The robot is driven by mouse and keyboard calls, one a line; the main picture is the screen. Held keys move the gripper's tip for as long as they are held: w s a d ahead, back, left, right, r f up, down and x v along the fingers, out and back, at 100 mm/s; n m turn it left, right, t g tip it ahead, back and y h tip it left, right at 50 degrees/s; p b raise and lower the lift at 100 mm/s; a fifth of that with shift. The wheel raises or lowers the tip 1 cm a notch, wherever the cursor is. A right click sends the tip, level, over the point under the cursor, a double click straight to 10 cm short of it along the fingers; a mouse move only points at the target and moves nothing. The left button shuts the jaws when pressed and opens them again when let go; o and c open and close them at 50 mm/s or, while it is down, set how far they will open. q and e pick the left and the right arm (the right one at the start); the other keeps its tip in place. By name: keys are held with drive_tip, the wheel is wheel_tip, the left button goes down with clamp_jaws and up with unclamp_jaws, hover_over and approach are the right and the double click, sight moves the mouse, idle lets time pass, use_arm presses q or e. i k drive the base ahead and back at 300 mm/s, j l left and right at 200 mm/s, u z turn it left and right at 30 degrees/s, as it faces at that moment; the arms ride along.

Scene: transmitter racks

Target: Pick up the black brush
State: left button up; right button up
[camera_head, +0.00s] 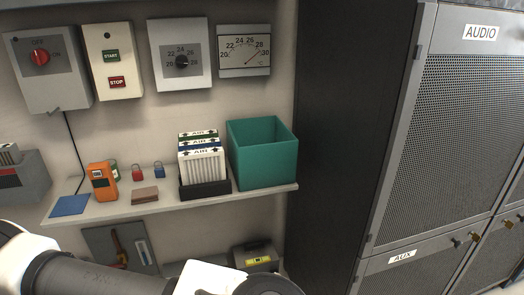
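I cannot make out a black brush for certain. A small brown block (144,195) lies on the shelf (230,202), in front of the padlocks; it is too small to tell whether it is a brush. My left arm crosses the bottom edge from the left, below the shelf, and covers part of the area there. The fingers of my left gripper do not show. My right gripper is out of view.
The shelf holds a blue pad (70,206), an orange meter (102,181), a red padlock (137,172), a blue padlock (159,169), upright filters (201,165) and a teal bin (262,165). Below are a tool panel (103,242) and a dark case (256,250). Racks (450,140) stand right.

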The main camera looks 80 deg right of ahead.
sight(258, 245)
drive_tip(key=z, duration=2.7)
